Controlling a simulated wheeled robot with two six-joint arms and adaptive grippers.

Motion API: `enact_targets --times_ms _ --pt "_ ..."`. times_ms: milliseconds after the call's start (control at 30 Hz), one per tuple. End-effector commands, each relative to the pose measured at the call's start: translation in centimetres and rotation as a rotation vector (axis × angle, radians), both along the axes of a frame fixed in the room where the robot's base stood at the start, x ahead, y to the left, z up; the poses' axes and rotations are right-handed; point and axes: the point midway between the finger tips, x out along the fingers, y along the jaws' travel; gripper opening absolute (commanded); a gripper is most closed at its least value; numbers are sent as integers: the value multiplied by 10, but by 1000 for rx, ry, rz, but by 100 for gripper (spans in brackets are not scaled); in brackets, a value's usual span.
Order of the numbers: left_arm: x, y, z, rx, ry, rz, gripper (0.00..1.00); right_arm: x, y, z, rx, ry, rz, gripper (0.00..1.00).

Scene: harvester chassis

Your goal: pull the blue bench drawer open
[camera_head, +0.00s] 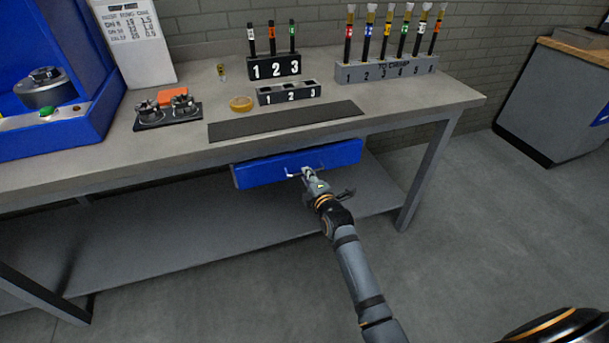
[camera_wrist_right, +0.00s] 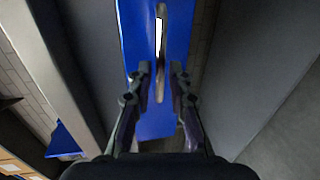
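The blue drawer (camera_head: 262,171) hangs under the front of the grey workbench (camera_head: 408,118), its front close below the tabletop edge. Its thin metal handle (camera_head: 291,174) is on the drawer front, partly hidden by my right gripper (camera_head: 309,175). In the right wrist view, the blue drawer front (camera_wrist_right: 133,35) fills the middle and the handle (camera_wrist_right: 159,40) runs up and down. My right gripper (camera_wrist_right: 160,74) has its fingers apart, one on each side of the handle's lower end. I cannot tell whether either finger touches it. My left gripper is not in view.
On the bench stand numbered racks with tubes (camera_head: 385,70), a dark mat (camera_head: 285,121), a small black fixture (camera_head: 167,112) and a blue machine (camera_head: 60,130). A lower shelf (camera_head: 170,240) lies below the drawer. The floor in front of the bench is clear.

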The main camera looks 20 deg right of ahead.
Motion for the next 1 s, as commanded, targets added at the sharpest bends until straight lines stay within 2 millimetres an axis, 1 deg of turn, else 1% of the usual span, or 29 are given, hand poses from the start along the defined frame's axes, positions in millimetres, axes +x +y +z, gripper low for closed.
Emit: enact_targets --times_ms 33,100,267,500,533,600,667,1000 --pt "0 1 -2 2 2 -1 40 9 0 -2 -1 -1 0 19" --pt "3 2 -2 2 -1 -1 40 18 0 -4 -2 0 0 19" --pt "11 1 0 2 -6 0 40 29 1 -6 -1 0 0 19" --pt "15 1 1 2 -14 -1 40 30 1 -7 0 1 0 19" --pt "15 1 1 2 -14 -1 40 30 1 -7 0 1 0 16" --pt "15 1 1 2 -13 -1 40 30 1 -7 0 1 0 7" --pt "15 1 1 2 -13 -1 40 30 1 -7 0 1 0 0" --pt "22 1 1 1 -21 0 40 29 1 -7 0 1 0 0"
